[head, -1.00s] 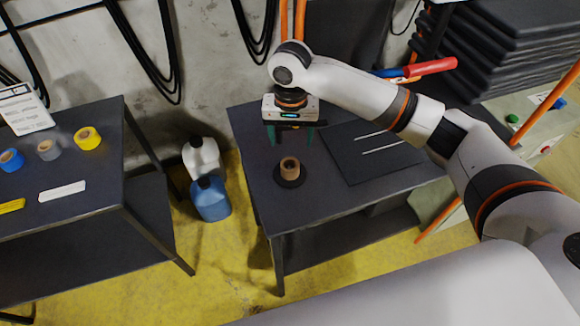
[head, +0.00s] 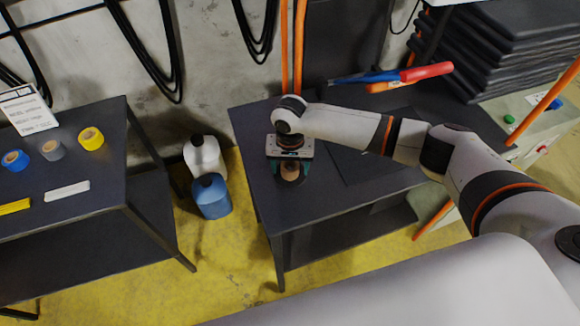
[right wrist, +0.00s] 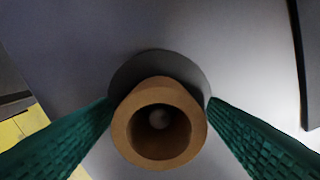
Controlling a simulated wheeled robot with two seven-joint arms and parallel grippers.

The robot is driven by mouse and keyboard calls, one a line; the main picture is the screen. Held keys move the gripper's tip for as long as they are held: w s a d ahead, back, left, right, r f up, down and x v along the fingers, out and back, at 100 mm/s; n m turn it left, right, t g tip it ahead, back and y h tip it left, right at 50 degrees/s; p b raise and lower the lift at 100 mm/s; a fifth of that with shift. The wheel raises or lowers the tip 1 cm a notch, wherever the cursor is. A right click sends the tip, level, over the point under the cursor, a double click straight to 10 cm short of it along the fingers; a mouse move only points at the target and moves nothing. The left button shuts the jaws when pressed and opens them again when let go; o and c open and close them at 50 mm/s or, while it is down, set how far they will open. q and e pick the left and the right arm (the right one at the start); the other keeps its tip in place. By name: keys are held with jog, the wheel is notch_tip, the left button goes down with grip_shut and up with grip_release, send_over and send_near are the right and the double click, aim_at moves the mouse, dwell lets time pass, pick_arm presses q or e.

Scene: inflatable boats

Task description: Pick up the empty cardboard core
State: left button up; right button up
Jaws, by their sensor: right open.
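The empty cardboard core (head: 290,171) is a short brown tube standing upright on a dark round base on the right-hand dark table. In the right wrist view the core (right wrist: 133,128) is seen from above, with a pale round knob or peg visible inside its hollow; the dark round base (right wrist: 150,66) shows behind it. My right gripper (head: 290,172) is above the core, with its green fingers (right wrist: 160,122) open, one on each side of the core. I cannot tell whether the fingers touch it. The gripper body partly hides the core in the head view. My left gripper is not in view.
The right-hand table (head: 330,200) has a dark flat sheet (head: 362,160) beside the core. Red and blue handled tools (head: 425,72) lie behind my arm. The left table (head: 95,195) holds tape rolls. White (head: 203,155) and blue (head: 211,196) jugs stand between the tables.

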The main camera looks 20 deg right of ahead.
jog(key=c, duration=1)
